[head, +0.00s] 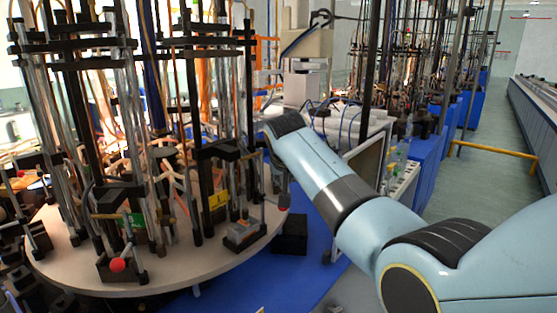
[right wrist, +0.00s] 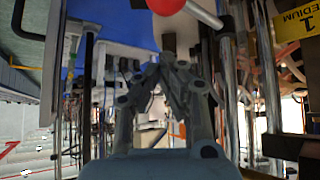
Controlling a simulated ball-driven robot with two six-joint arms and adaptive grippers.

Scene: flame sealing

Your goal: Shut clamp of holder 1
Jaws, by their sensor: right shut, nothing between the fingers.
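A holder with a yellow label (head: 218,200) stands at the right side of the round table (head: 75,275). A red ball knob (head: 283,207) is at its lower right. In the right wrist view a red knob (right wrist: 165,4) on a pale lever (right wrist: 204,14) is at the top edge, beyond my right gripper (right wrist: 170,62). The yellow label (right wrist: 299,24) there reads "1" and "MEDIUM". My right gripper is shut and empty, apparently short of the knob. It is hidden in the head view. Whether the clamp is open cannot be told. My left gripper is not in view.
Several tall rods, tubes and black clamps crowd the round table. Another red knob (head: 117,264) is at its front. A black box (head: 289,234) stands on the blue surface (head: 240,281) beside it. More rod stands line the back.

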